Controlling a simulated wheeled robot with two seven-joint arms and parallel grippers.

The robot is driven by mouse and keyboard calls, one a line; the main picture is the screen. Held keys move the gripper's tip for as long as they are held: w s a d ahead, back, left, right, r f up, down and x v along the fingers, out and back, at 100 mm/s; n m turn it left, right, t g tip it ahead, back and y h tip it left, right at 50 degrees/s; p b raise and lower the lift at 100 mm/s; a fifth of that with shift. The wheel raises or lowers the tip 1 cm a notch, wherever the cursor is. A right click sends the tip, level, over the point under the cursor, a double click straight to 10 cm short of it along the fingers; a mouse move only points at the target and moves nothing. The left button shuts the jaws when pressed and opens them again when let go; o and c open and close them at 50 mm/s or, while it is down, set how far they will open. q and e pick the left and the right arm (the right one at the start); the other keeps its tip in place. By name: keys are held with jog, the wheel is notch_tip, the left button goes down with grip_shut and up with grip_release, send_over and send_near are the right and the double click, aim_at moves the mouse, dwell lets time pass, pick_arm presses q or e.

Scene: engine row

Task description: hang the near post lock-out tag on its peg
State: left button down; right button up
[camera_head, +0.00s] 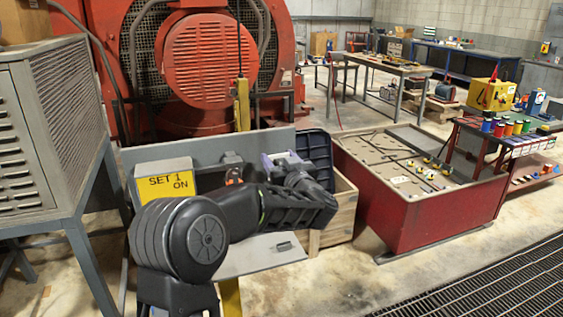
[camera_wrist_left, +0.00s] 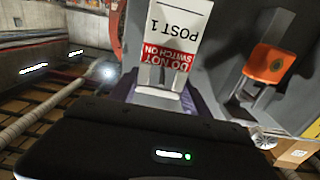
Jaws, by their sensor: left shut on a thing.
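The lock-out tag (camera_wrist_left: 178,32), white with a red band, shows upside down in the left wrist view and reads "POST 1" and "DO NOT SWITCH ON". My left gripper (camera_wrist_left: 162,88) is shut on its lower part in that view. In the head view my left gripper (camera_head: 287,162) is beside the grey post panel (camera_head: 215,150), at its right part; the tag is hidden or too small to tell there. An orange piece (camera_wrist_left: 270,63) on a grey bracket is to the right of the tag, apart from it; I cannot make out the peg. My right gripper is not in view.
A yellow "SET 1 ON" sign (camera_head: 165,180) is on the panel's left. A grey shelf (camera_head: 262,252) juts out below.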

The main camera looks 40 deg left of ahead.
pick_arm(q)
jog(key=shift+w+a+f, duration=0.35)
jog(key=shift+a+f, duration=0.05)
jog(key=shift+f, duration=0.15)
dwell(0.4)
jog(key=shift+c, duration=2.1)
grip_release()
jog(key=b+v, duration=0.2)
jog(key=v, duration=0.5)
jog(key=shift+s+d, duration=0.25)
jog(key=shift+d, duration=0.1)
